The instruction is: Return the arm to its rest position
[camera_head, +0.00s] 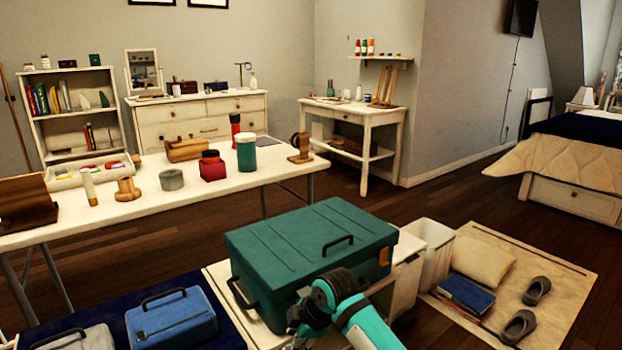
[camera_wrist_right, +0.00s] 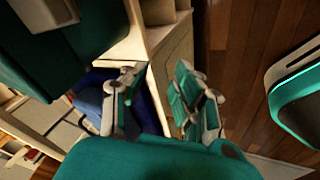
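My right arm (camera_head: 365,320) comes in at the bottom of the head view, in front of a large dark green case (camera_head: 300,238). Only part of its wrist shows there, and the fingers cannot be made out clearly. In the right wrist view my right gripper (camera_wrist_right: 160,92) has its two fingers apart, with nothing held between them. My left arm and left gripper are in neither view.
The green case stands close to my right arm on a low white unit. A blue case (camera_head: 172,318) and a grey case (camera_head: 75,338) lie to its left. A white table (camera_head: 130,215) with several containers stands behind. Slippers lie on the mat (camera_head: 565,290) at right.

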